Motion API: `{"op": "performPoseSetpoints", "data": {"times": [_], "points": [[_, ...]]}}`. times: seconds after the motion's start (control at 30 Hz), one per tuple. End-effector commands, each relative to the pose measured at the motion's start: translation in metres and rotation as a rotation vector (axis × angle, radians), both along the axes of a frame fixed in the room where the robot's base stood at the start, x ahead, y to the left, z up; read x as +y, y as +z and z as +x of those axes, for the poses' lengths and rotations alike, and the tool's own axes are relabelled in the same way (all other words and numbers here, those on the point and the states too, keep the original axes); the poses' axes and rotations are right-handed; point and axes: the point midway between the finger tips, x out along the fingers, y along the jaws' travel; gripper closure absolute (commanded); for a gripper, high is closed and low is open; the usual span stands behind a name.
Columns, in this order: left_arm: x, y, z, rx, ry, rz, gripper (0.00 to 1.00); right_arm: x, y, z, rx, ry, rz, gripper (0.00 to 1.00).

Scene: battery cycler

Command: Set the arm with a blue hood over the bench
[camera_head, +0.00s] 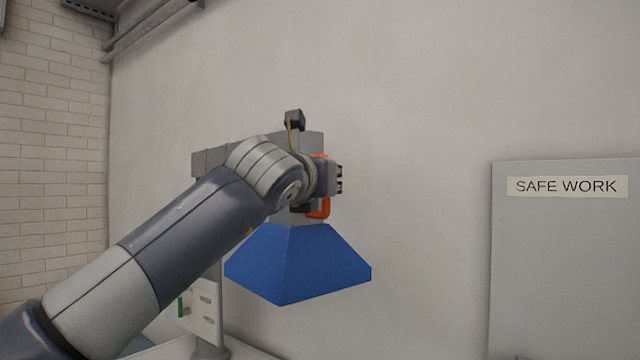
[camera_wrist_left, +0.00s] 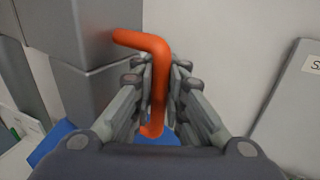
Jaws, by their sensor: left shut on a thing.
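The blue hood (camera_head: 298,262) hangs below a grey arm (camera_head: 313,142) in the middle of the head view. An orange handle (camera_head: 322,208) sits on the arm just above the hood. My left gripper (camera_head: 336,180) is at the handle. In the left wrist view my left gripper (camera_wrist_left: 158,95) is shut on the orange handle (camera_wrist_left: 158,65), with fingers on both sides of it. A bit of the blue hood (camera_wrist_left: 52,140) shows below. My left arm hides much of the grey arm and its joint. The bench is not clearly visible. My right gripper is not in view.
A grey panel with a "SAFE WORK" label (camera_head: 567,187) stands at the right. A white plate with a green part (camera_head: 200,312) is at the lower left of the hood. The plain wall (camera_head: 420,130) is behind. The space between hood and panel looks clear.

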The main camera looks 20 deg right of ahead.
Motion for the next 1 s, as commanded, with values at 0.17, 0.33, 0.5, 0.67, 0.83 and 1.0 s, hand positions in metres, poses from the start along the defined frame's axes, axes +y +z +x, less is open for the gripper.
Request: {"op": "performPoseSetpoints", "data": {"times": [0.17, 0.33, 0.5, 0.67, 0.83, 1.0], "points": [[-0.008, -0.001, 0.002, 0.0, 0.01, 0.003, 1.0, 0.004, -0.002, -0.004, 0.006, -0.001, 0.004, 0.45], [-0.009, -0.001, 0.004, -0.001, 0.016, 0.002, 1.0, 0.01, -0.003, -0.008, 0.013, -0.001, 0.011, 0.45], [-0.009, -0.001, 0.004, 0.0, 0.016, 0.001, 1.0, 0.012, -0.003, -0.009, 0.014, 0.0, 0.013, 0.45], [-0.009, -0.001, 0.004, -0.001, 0.016, 0.001, 1.0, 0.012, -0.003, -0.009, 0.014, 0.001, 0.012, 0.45], [-0.008, 0.0, 0.005, -0.001, 0.018, 0.001, 0.68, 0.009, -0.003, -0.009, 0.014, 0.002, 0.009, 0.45], [-0.007, 0.0, 0.006, 0.0, 0.02, 0.0, 0.68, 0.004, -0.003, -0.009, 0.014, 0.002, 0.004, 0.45]]}}
